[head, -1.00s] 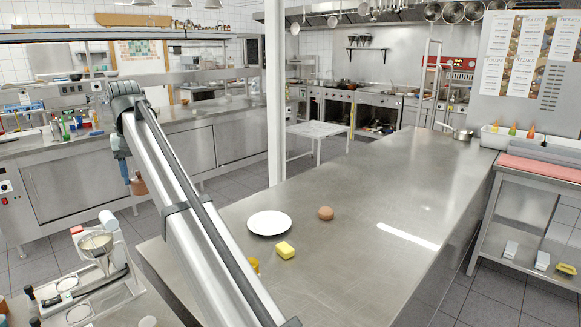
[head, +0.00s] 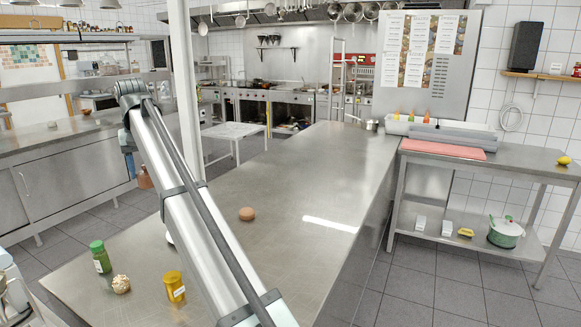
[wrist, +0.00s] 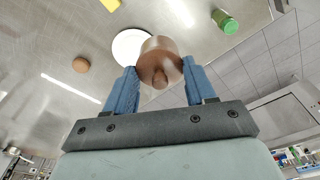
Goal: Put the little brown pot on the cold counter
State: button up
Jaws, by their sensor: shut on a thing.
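The little brown pot (wrist: 160,60) is between the two blue fingers of my gripper (wrist: 159,82), which is shut on it. In the head view the pot (head: 145,177) hangs at the far end of my arm, left of the long steel counter (head: 300,185). My gripper (head: 130,160) is mostly hidden behind my arm there. A steel counter with doors (head: 70,185) stands at the left, behind the pot. No label shows which surface is the cold counter.
On the long counter are a brown round thing (head: 246,214), a green-lidded jar (head: 100,256), a yellow jar (head: 174,286) and a mostly hidden white plate. The long counter's middle is clear. A side table with a red board (head: 440,149) stands right, beyond a floor gap.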

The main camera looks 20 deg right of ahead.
jog(key=shift+w+d, duration=0.1)
jog(key=shift+d, duration=0.35)
notch_tip(320, 180, down, 28)
jog(key=shift+a, duration=0.15)
dwell(0.6)
jog(key=shift+f, duration=0.1)
jog(key=o, duration=1.5)
jog(key=shift+c, duration=0.2)
notch_tip(320, 180, up, 12)
jog(key=s, duration=0.1)
jog(key=shift+s, duration=0.25)
